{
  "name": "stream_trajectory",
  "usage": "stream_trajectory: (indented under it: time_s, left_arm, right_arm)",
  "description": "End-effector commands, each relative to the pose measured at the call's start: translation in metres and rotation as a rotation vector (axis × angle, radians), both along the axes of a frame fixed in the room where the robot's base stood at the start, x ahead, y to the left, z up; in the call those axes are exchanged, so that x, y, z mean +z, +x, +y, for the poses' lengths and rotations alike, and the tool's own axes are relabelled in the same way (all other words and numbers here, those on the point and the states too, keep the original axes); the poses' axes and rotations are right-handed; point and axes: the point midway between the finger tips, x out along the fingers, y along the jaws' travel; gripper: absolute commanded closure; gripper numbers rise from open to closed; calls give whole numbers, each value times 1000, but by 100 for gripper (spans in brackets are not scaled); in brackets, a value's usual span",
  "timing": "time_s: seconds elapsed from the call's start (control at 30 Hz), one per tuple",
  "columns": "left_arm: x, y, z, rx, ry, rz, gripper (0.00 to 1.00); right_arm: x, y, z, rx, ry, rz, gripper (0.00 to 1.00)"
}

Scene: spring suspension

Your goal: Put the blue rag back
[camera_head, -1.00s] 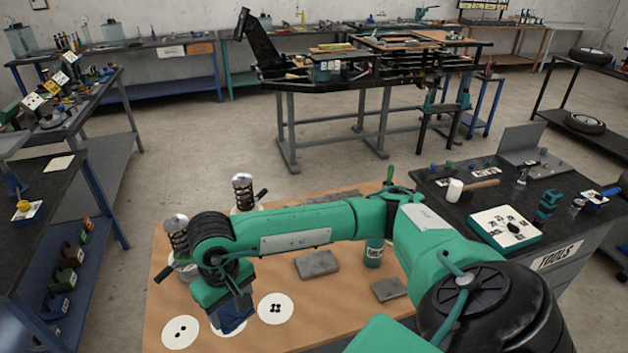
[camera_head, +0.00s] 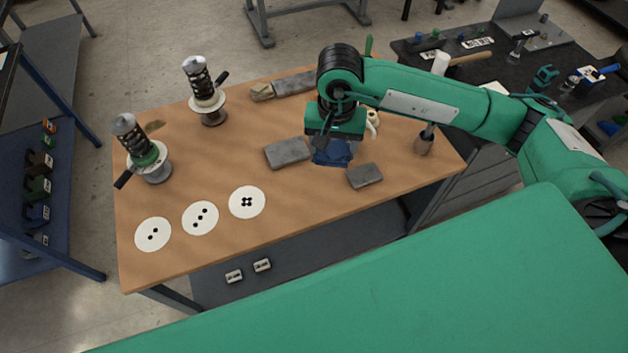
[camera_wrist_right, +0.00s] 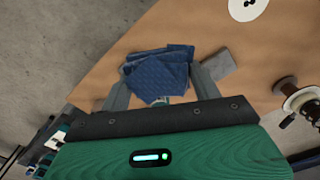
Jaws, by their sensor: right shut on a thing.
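The blue rag (camera_head: 333,152) hangs folded below my right gripper (camera_head: 334,138) in the head view. In the right wrist view the blue rag (camera_wrist_right: 158,75) sits between the two fingers of the right gripper (camera_wrist_right: 162,92), which is shut on it. In the head view the rag appears between two grey flat blocks (camera_head: 288,153) (camera_head: 365,175); I cannot tell whether it touches the table. Part of the rag is hidden by the gripper. My left gripper is not in view.
The wooden table (camera_head: 200,170) bears two spring assemblies (camera_head: 205,95) (camera_head: 143,152) at left, and several white dotted discs (camera_head: 247,202) in front. A dark tool bench (camera_head: 470,75) adjoins. The table's left middle is clear.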

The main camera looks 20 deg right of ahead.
Motion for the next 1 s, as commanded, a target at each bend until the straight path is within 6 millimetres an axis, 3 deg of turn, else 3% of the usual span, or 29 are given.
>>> stream_trajectory:
  time_s: [0.4,1.0]
  left_arm:
    - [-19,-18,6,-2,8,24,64]
    - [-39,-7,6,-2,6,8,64]
  right_arm:
    - [-2,16,21,-787,4,-3,58]
    - [0,33,48,-1902,4,3,58]
